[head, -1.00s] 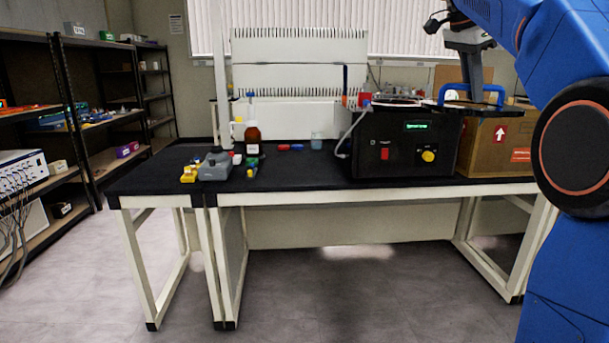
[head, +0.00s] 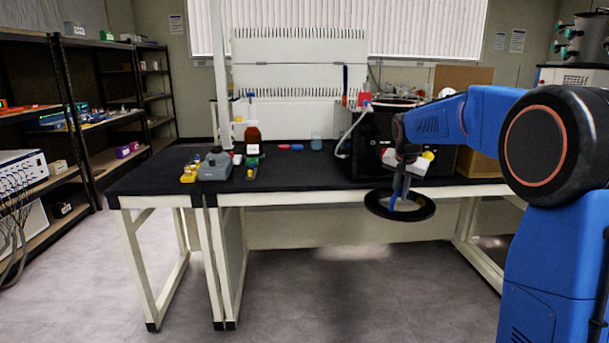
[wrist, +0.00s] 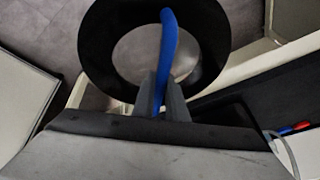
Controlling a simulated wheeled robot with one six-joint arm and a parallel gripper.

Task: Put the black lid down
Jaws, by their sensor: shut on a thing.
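The black lid (head: 374,205) is a round black disc with a lighter round centre and a blue handle (head: 394,190). In the head view it hangs in front of the bench's front edge, a little below the top. My gripper (head: 401,199) is above it, shut on the blue handle. In the wrist view the lid (wrist: 98,60) lies beyond my gripper (wrist: 161,100), whose grey fingers close on the handle (wrist: 168,45). Floor shows behind the lid there. The lid looks roughly level.
The black bench top (head: 300,172) has clear room at its middle front. A brown bottle (head: 252,138), a grey device (head: 215,166) and small coloured items stand on its left part. The black freeze dryer box (head: 368,150) and a cardboard box (head: 478,166) stand on the right.

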